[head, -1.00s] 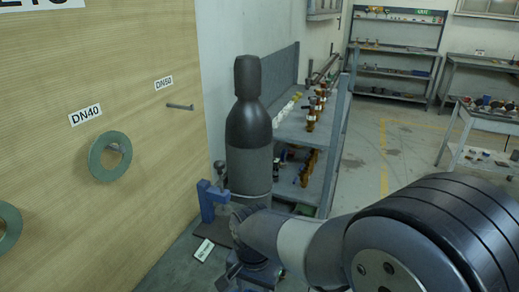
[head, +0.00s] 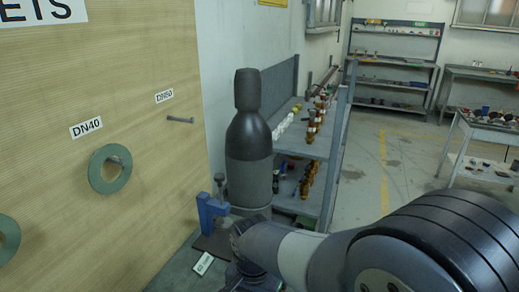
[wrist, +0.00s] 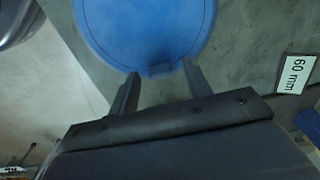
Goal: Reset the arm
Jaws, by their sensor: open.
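My gripper (wrist: 160,70) shows in the wrist view with two dark fingers spread apart and nothing between them that I can see held. A round blue object (wrist: 145,25) lies beyond the fingertips, its near edge showing between them; I cannot tell whether they touch it. In the head view my arm reaches from the lower right toward the bottom middle, and the gripper itself is cut off or hidden at the bottom edge.
A dark gas cylinder (head: 249,140) stands beside a blue stand (head: 212,212). A 60 mm label (wrist: 296,74) lies on the floor. A wooden panel (head: 150,60) with green rings (head: 110,169) fills the left.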

